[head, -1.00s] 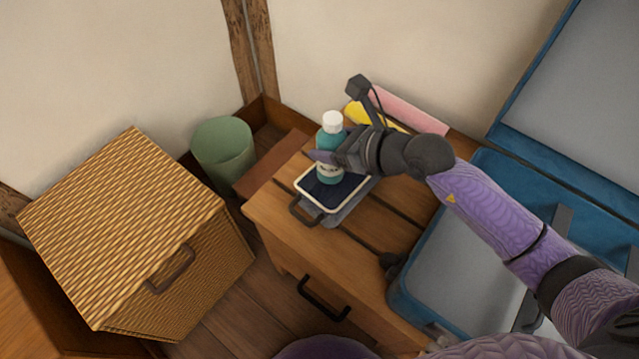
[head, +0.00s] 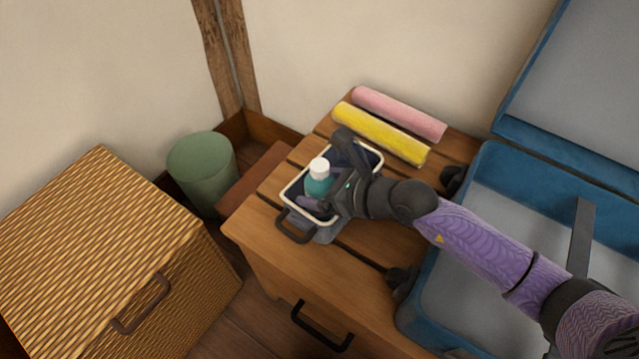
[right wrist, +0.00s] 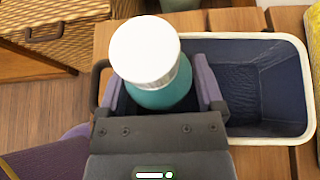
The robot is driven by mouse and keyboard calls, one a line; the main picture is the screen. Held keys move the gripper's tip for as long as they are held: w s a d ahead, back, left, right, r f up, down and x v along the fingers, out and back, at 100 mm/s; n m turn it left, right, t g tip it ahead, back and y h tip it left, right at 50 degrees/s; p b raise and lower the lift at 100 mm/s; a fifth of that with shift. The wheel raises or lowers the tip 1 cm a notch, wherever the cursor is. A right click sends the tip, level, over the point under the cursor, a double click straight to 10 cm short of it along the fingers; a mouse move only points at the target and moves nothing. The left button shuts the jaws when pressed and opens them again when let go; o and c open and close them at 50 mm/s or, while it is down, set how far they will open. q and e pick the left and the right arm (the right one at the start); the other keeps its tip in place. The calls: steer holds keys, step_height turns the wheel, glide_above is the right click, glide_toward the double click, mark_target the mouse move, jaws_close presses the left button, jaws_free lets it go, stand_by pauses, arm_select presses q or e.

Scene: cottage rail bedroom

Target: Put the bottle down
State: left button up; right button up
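The teal bottle (head: 319,187) with a white cap stands roughly upright inside the open white-rimmed, dark blue bin (head: 373,154) on the wooden bedside stand. My right gripper (right wrist: 160,88) is around the bottle from the side, with a purple finger on each side of its body, and seems closed on it. The bottle is at the left end of the bin in the right wrist view; the right end is empty. The bottle's base and the finger contact are hidden, so I cannot tell whether it touches the bin floor. My left gripper is out of view.
Rolled yellow (head: 381,132) and pink (head: 400,112) cloths lie behind the bin on the stand (head: 262,225). An open blue suitcase (head: 480,240) is at right. A wicker chest (head: 95,245) and a green cylindrical bin (head: 202,172) stand at left.

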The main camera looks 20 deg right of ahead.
steer(key=shift+s+d+r, duration=0.1)
steer(key=shift+r, duration=0.25)
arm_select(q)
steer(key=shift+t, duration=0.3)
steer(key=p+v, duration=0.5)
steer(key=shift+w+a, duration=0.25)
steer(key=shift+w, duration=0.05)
arm_select(e)
steer(key=v, duration=1.1)
steer(key=shift+s+d, duration=0.2)
steer(key=shift+s, duration=0.1)
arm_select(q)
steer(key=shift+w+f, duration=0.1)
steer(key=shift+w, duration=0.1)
